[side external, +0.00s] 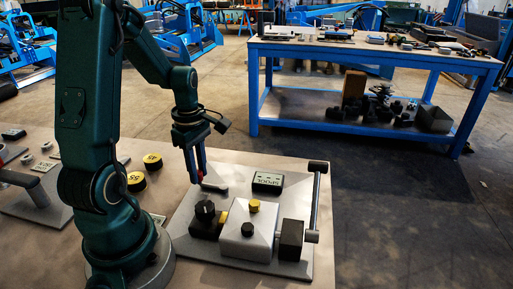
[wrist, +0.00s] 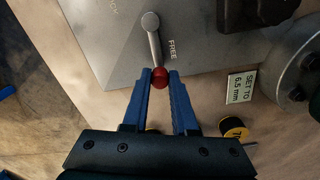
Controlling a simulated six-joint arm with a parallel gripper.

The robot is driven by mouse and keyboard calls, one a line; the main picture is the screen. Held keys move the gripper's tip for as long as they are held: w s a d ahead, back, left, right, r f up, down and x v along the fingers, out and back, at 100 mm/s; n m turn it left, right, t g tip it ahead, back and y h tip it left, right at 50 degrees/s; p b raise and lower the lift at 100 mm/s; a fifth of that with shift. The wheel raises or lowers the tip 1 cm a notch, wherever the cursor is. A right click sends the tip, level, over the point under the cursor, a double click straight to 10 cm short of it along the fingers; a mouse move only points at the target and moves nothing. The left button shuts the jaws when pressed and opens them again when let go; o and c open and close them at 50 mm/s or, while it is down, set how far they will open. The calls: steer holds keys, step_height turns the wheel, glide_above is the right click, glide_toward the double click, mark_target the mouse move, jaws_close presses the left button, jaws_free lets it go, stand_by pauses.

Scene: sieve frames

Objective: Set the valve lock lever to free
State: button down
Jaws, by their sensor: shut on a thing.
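The valve lock lever (wrist: 155,45) is a grey metal arm with a red ball knob (wrist: 160,83) at its end, on a grey plate in the wrist view. It runs from its round pivot down to the knob, beside the printed word FREE (wrist: 172,49). Another label (wrist: 113,6), partly cut off, is at the upper left. My gripper (wrist: 160,75) has its two blue fingers shut on the red knob, one on each side. In the side external view my gripper (side external: 197,180) reaches down to the lever (side external: 214,186) at the plate's back left; the knob is mostly hidden there.
The valve block (side external: 247,232) with yellow and black knobs stands just in front of the lever. A SPOOL sign (side external: 268,182) is to its right, and an upright post (side external: 315,200) is at the plate's right edge. Yellow-topped weights (side external: 152,161) lie to the left.

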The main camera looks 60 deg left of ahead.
mark_target(213, 186)
stand_by(0.4)
steer(key=c, duration=0.7)
jaws_free()
steer(key=shift+r, duration=2.65)
steer(key=s+d+r+m+t, duration=0.1)
steer(key=d+r+m+t, duration=0.1)
steer(key=d+m, duration=0.6)
steer(key=s+d+r+m+t, duration=0.2)
steer(key=d+r+m, duration=0.3)
steer(key=d+m, duration=0.4)
steer(key=m+t, duration=0.1)
steer(key=m, duration=0.5)
steer(key=shift+d+r+m+t, duration=0.2)
steer(key=shift+m+t, duration=0.1)
